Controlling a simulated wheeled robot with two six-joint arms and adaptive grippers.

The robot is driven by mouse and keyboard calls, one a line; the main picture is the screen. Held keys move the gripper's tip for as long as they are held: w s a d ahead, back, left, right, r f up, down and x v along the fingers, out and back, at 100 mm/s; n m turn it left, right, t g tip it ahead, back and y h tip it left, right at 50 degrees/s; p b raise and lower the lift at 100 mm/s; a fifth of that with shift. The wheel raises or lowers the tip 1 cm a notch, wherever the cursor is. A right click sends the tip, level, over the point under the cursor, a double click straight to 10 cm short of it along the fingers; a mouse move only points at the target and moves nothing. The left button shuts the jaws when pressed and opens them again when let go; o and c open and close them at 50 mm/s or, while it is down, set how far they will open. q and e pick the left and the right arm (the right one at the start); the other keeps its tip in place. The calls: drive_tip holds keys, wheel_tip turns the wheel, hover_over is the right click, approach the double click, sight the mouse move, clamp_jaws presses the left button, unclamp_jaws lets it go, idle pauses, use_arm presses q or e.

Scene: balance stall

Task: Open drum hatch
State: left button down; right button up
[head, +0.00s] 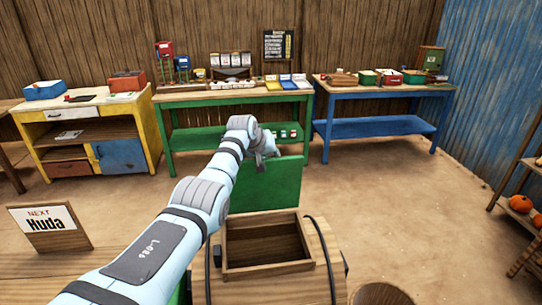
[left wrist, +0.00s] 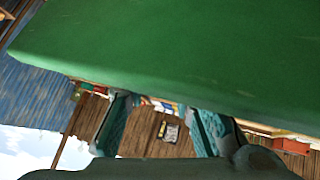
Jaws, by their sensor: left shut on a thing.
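The wooden drum (head: 325,250) stands low in the middle of the head view, with a square framed opening (head: 266,240) facing up. The green hatch (head: 270,185) stands raised at the far side of that opening, which is uncovered and looks empty. My left gripper (head: 264,147) is at the hatch's top edge and shut on the hatch. In the left wrist view, the green hatch (left wrist: 170,50) fills the upper part and hides the fingertips; the fingers (left wrist: 163,125) show below it. My right gripper is out of view.
A "NEXT Huda" sign (head: 50,226) stands on a wooden counter at left. Behind are a yellow bench (head: 95,140), a green table (head: 215,139) and a blue table (head: 375,128) with goods. Pumpkins sit on a rack (head: 515,200) at right. The sandy floor between is clear.

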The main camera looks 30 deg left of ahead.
use_arm(q)
drive_tip(key=shift+s+d+f, duration=0.1)
drive_tip(key=shift+s+f, duration=0.15)
drive_tip(key=shift+f, duration=0.45)
drive_tip(key=c, duration=1.3)
unclamp_jaws()
drive_tip(key=shift+w, duration=0.25)
drive_tip(key=s+a+r+p, duration=0.1)
drive_tip(key=s+a+r, duration=0.1)
drive_tip(key=r, duration=0.5)
drive_tip(key=s+a+r+p, duration=0.1)
drive_tip(key=s+a+r, duration=0.1)
drive_tip(key=r, duration=0.6)
drive_tip(key=shift+s+a+r, duration=0.15)
drive_tip(key=shift+s+r, duration=0.1)
drive_tip(key=shift+s, duration=0.3)
drive_tip(key=shift+r, duration=0.1)
